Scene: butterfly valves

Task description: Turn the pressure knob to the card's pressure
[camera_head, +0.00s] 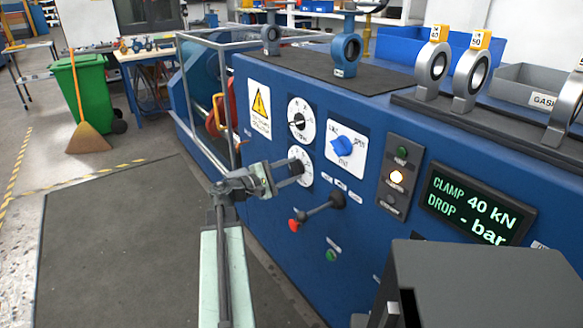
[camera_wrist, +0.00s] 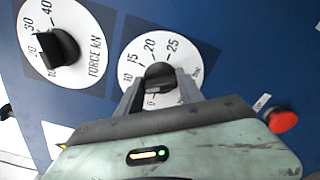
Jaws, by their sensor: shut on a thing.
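The pressure knob (camera_wrist: 160,78) is a black grip on a white dial (camera_wrist: 136,48) with 15, 20 and 25 legible in the wrist view. My gripper (camera_wrist: 160,92) is shut on it, one finger on each side. The knob's pointer is hard to make out between the fingers. In the head view my gripper (camera_head: 287,173) reaches the lower white dial (camera_head: 303,156) on the blue panel and partly hides it. No pressure card can be made out in either view.
A force dial (camera_head: 301,121) sits just above, with a blue selector (camera_head: 342,146) to the right. A red-tipped lever (camera_head: 318,212) stands out below. The display (camera_head: 470,206) reads clamp 40 kN, drop "- bar". A dark grey box (camera_head: 490,285) fills the lower right.

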